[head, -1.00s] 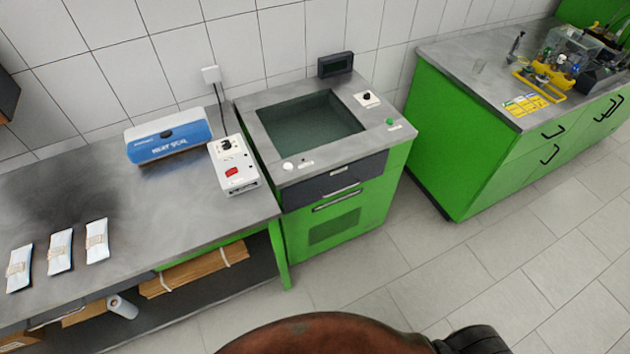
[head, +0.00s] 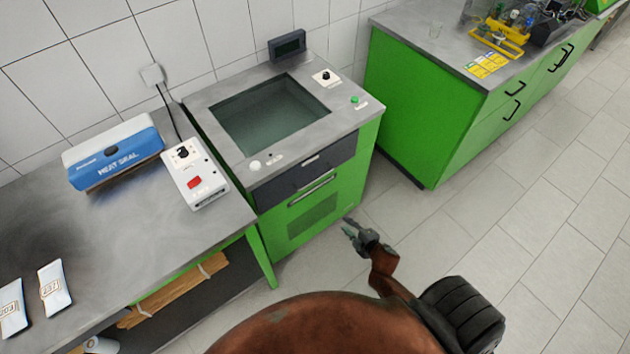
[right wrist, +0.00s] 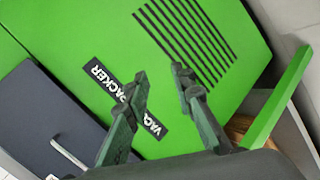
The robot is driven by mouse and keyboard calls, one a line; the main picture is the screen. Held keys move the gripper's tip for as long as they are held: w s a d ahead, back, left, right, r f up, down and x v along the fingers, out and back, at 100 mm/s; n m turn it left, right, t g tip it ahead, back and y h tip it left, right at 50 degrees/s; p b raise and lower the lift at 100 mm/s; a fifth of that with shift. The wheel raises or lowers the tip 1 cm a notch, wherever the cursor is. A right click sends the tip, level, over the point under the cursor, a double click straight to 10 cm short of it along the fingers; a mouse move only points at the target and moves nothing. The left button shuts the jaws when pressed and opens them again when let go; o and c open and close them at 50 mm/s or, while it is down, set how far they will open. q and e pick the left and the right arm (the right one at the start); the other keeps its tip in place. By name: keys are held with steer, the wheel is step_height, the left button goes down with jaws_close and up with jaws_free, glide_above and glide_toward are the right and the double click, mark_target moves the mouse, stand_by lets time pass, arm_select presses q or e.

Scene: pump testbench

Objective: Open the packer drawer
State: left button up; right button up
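The vacuum packer is a green cabinet (head: 350,170) with a grey top and a sunken glass-like chamber lid. Its drawer (head: 280,185) has a dark grey front below the top, and looks closed. A bar handle (head: 312,190) runs along its lower edge. My right gripper (head: 352,230) is in front of the cabinet, lower than the handle and apart from it. In the right wrist view its two fingers (right wrist: 158,90) are spread, with nothing between them. They face the green front with its label and vent slots; a dark panel (right wrist: 55,120) with a handle lies to the left. My left gripper is not seen.
A grey bench (head: 130,220) with a blue heat sealer (head: 115,150), a white control box (head: 195,177) and pouches stands left of the packer. Another green cabinet (head: 425,110) stands to the right. The floor in front is free.

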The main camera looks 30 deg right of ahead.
steer(key=w+a+r+n+t+y, duration=0.1)
steer(key=w+r+n, duration=0.15)
steer(key=r, duration=0.45)
steer(key=w+a+r+n+t, duration=0.1)
steer(key=w+a+r+t, duration=0.15)
steer(key=r, duration=0.35)
steer(key=n+b, duration=0.1)
steer(key=n, duration=0.2)
glide_toward(317, 179)
steer(key=w+f, duration=0.2)
steer(key=shift+m+t+y, duration=0.25)
steer(key=shift+y, duration=0.15)
steer(key=x, duration=0.2)
steer(key=b+x, duration=0.1)
steer(key=x, duration=0.4)
steer(key=shift+w+r, duration=0.2)
steer(key=shift+w, duration=0.2)
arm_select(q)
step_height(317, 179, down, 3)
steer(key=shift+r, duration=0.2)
arm_select(e)
steer(key=shift+c, duration=0.4)
jaws_close()
